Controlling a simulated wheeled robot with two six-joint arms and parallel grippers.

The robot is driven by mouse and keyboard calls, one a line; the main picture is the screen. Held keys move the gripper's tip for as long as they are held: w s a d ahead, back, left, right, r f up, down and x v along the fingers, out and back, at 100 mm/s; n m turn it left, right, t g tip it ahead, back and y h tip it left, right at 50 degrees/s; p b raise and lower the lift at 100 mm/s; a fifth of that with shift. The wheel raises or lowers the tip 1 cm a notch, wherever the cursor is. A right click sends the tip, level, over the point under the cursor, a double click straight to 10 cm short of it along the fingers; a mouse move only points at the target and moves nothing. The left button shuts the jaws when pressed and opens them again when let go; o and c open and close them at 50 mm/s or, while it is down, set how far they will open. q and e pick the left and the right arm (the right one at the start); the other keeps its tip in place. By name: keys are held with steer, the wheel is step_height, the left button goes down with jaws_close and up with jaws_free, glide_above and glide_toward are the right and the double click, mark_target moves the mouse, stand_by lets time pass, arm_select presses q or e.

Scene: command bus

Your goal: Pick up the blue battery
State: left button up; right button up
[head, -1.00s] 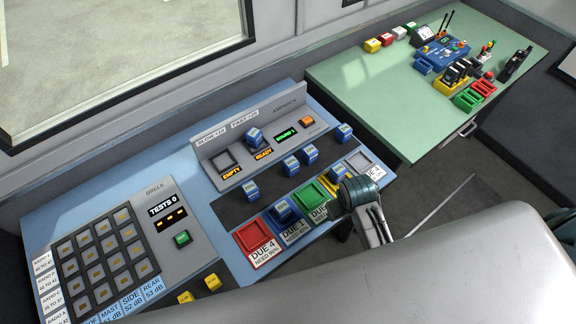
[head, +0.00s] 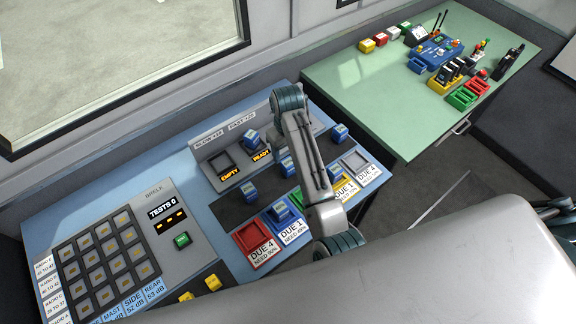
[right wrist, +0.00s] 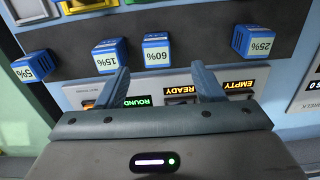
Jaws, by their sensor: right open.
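Several blue batteries with white percent labels stand on the dark strip of the blue desk. In the head view, one (head: 251,190) is at the left, one (head: 287,166) in the middle, and one (head: 340,133) at the right. Another (head: 252,138) is in the charger, and one (head: 282,211) in the blue DUE 1 tray. My right gripper (right wrist: 160,82) is open and empty. In the right wrist view, the 15% battery (right wrist: 109,55) and 60% battery (right wrist: 157,51) lie just beyond its fingertips; the 25% battery (right wrist: 254,41) is right, the 5% one (right wrist: 34,66) left. My arm hides part of the strip in the head view.
The grey charger panel (head: 208,142) rises behind the strip. Trays stand in front, including red DUE 4 (head: 252,240) and a white one (head: 354,161). A keypad console (head: 103,246) is at left. A green table (head: 350,95) with other items is at back right.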

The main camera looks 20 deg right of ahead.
mark_target(288, 163)
step_height(288, 163, down, 3)
steer(key=shift+r, duration=0.1)
steer(key=shift+w+d+f+p, duration=0.1)
steer(key=shift+f+p, duration=0.5)
steer(key=shift+p, duration=0.25)
steer(key=f, duration=0.1)
steer(key=f+p, duration=0.1)
steer(key=f, duration=0.1)
steer(key=shift+w+d+f, duration=0.1)
steer(key=shift+w+f, duration=0.05)
steer(key=shift+w, duration=0.05)
steer(key=shift+f, duration=0.4)
steer(key=shift+c, duration=0.2)
steer(key=c, duration=1.1)
